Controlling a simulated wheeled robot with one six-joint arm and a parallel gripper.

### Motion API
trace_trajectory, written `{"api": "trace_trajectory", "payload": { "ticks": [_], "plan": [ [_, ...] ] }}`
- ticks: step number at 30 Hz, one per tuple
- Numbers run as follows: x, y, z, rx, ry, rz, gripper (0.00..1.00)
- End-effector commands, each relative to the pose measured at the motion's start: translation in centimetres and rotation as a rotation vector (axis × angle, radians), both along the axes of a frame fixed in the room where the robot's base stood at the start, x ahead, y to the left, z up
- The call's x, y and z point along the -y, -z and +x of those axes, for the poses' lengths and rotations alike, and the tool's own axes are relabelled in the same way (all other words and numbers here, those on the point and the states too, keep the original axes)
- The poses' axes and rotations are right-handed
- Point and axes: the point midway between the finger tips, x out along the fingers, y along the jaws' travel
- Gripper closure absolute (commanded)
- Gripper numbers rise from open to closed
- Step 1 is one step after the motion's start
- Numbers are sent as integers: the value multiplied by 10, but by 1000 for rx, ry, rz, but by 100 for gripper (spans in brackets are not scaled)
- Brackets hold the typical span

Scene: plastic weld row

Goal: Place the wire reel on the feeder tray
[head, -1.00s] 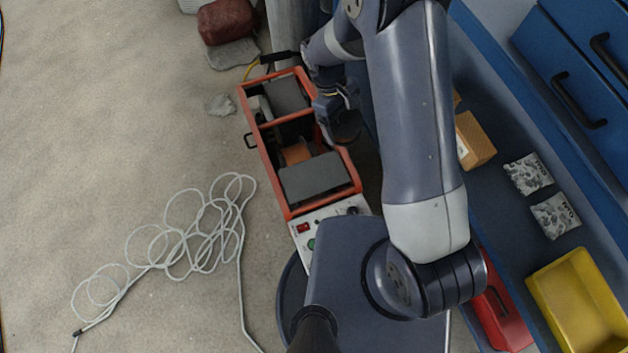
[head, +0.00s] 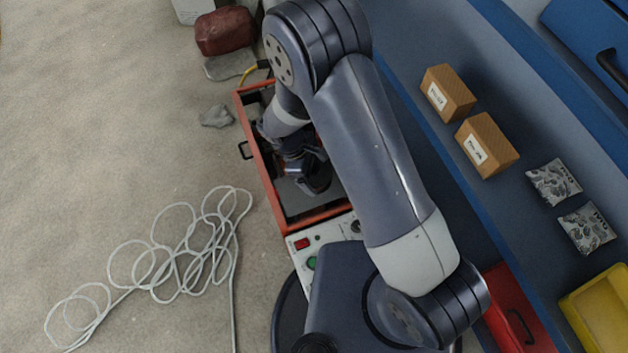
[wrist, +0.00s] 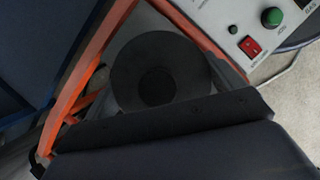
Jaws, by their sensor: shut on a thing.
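The wire reel (wrist: 160,72) is a dark round disc with a darker hub, seen nearly face-on in the wrist view. In the head view the reel (head: 318,183) is a small dark shape at the end of my arm. My gripper (head: 307,172) is shut on it, and the fingers are mostly hidden. The grey feeder tray (head: 292,203) lies inside the orange-framed machine, at the control-panel end. The reel is over this tray (wrist: 122,42); I cannot tell whether it touches it.
The orange frame (head: 262,160) rises around the tray. A control panel (head: 325,238) with a red switch and green knob adjoins it. White cable (head: 165,255) lies coiled on the floor at left. Boxes (head: 487,145) and a yellow bin (head: 600,310) stand on the right.

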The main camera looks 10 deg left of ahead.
Motion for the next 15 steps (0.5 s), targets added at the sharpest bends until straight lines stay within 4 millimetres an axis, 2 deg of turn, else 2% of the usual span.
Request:
{"api": "trace_trajectory", "payload": {
  "ticks": [8, 15],
  "plan": [
    [0, 20, 1, 1, 0, 0, 67],
    [0, 49, 0, 0, 1, -1, 67]
  ]
}}
